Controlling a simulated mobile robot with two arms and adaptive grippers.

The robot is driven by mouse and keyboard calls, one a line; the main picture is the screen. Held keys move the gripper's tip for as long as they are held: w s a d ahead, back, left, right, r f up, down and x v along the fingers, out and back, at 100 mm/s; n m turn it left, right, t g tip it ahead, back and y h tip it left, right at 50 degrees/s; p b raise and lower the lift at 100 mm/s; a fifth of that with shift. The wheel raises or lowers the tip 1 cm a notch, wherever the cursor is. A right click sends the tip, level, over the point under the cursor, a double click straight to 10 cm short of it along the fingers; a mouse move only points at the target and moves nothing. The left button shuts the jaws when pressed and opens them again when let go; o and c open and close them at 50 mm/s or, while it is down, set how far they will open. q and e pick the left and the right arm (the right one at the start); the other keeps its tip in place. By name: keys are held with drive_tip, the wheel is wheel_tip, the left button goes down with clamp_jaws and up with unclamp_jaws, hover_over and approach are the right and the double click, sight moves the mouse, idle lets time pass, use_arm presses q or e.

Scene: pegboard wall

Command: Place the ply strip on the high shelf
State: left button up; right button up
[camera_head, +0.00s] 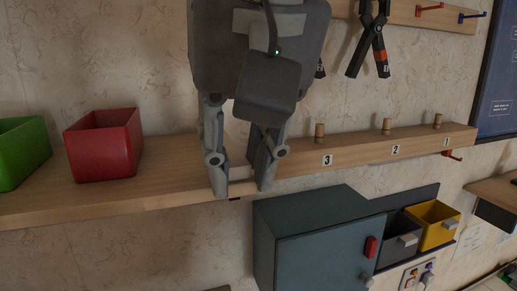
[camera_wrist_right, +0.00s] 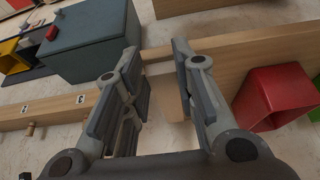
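My right gripper (camera_head: 243,192) points down at the wooden high shelf (camera_head: 150,190), between the red bin and the numbered pegs. Its two fingers stand apart, as the right wrist view also shows (camera_wrist_right: 157,62). A pale wooden patch (camera_head: 237,135) shows between the fingers in the head view. In the right wrist view the shelf (camera_wrist_right: 225,48) passes beyond the fingertips. My left gripper is not in view.
A red bin (camera_head: 104,145) and a green bin (camera_head: 20,152) stand on the shelf at left. Several short pegs line its right part, including one above label 3 (camera_head: 320,131). Pliers (camera_head: 372,40) hang above. A blue-grey cabinet (camera_head: 315,235) and a yellow bin (camera_head: 437,224) are below.

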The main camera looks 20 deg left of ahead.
drive_tip(key=o, duration=0.5)
drive_tip(key=shift+w, duration=0.1)
drive_tip(key=shift+c, duration=0.2)
drive_tip(key=shift+r, duration=0.45)
drive_tip(key=v, duration=1.1)
drive_tip(key=shift+r, duration=0.2)
drive_tip(key=shift+d, duration=0.1)
